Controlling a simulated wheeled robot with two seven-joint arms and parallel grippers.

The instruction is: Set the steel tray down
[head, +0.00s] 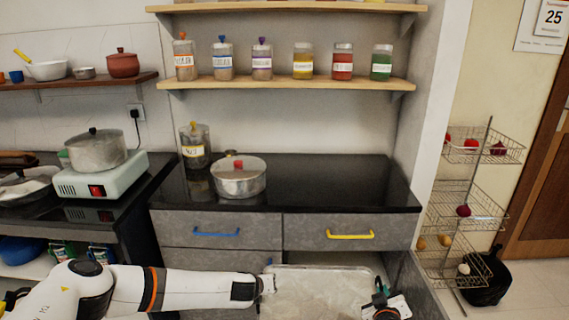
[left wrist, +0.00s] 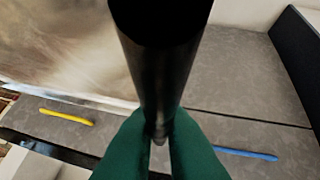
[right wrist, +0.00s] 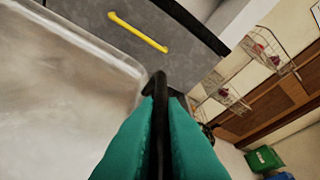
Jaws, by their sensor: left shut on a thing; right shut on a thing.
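The steel tray (head: 318,290) is at the bottom of the head view, in front of the grey drawers and below the level of the counter top; its near part is cut off. My left gripper (head: 268,284) is at its left side and my right gripper (head: 384,300) at its right side. In the left wrist view green fingers (left wrist: 160,140) are closed on a dark handle, with the tray (left wrist: 60,45) at left. In the right wrist view the fingers (right wrist: 158,130) are closed on a dark handle at the tray's edge (right wrist: 135,75). The tray looks empty.
The black counter (head: 320,185) has a lidded pot (head: 240,180) and a glass jar (head: 195,150) on its left part; its right part is clear. Drawers with blue (head: 216,233) and yellow (head: 350,236) handles lie below. A wire rack (head: 462,215) stands at right.

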